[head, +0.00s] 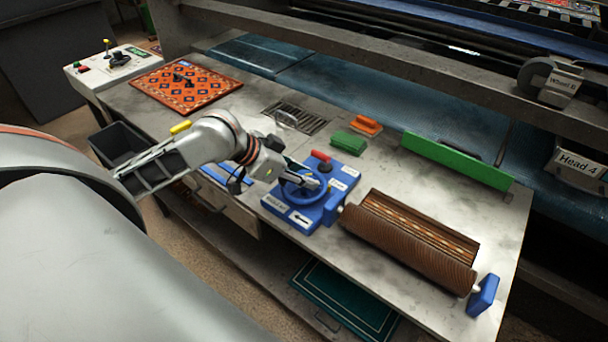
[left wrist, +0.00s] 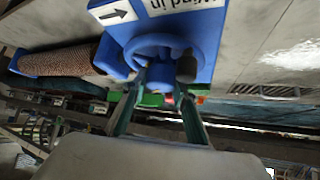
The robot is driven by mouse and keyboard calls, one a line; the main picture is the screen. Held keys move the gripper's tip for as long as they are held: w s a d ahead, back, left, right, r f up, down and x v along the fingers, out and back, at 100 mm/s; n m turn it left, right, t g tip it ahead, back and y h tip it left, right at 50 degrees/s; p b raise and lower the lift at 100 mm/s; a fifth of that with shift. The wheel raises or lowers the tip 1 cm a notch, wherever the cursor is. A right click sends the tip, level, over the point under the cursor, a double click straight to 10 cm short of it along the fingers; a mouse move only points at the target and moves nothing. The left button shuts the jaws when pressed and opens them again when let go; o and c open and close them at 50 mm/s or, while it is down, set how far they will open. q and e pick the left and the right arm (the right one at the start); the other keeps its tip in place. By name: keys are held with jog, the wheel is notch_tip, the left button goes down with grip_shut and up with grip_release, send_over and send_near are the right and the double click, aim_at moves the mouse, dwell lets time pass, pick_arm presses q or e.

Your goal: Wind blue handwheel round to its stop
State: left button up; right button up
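The blue handwheel (head: 305,187) sits on a blue block (head: 285,213) with white labels and an arrow. In the left wrist view the handwheel (left wrist: 158,52) has a dark knob (left wrist: 187,66) on its rim. My left gripper (head: 308,182) is over the wheel. In the left wrist view the left gripper (left wrist: 165,80) has its two fingers spread, with part of the blue wheel between the tips. The right fingertip is close to the knob; I cannot tell whether they touch. One label reads "Wind in". My right gripper is not in view.
A brown ribbed roller (head: 410,245) with a patterned rug joins the block's right side and ends at a blue bracket (head: 483,295). A red-topped lever (head: 321,157) stands behind the wheel. A green brush (head: 349,143) and an orange one (head: 367,126) lie farther back.

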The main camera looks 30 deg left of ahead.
pick_arm(q)
jog(key=shift+a+m, duration=0.1)
jog(key=shift+m, duration=0.2)
jog(key=shift+m+g+h, duration=0.6)
jog(key=shift+m+h, duration=0.1)
jog(key=shift+m, duration=0.2)
jog(key=m+g+h, duration=0.1)
jog(key=m, duration=0.1)
jog(key=m+g, duration=0.1)
jog(key=shift+w+r+m+h, duration=0.1)
jog(key=shift+w+m+h, duration=0.05)
jog(key=shift+m+h, duration=0.25)
jog(key=m+g+h, duration=0.1)
jog(key=m+g, duration=0.2)
jog(key=m, duration=0.1)
jog(key=shift+m+g, duration=1.6)
jog(key=shift+m, duration=0.2)
jog(key=shift+s, duration=0.2)
jog(key=o, duration=1.1)
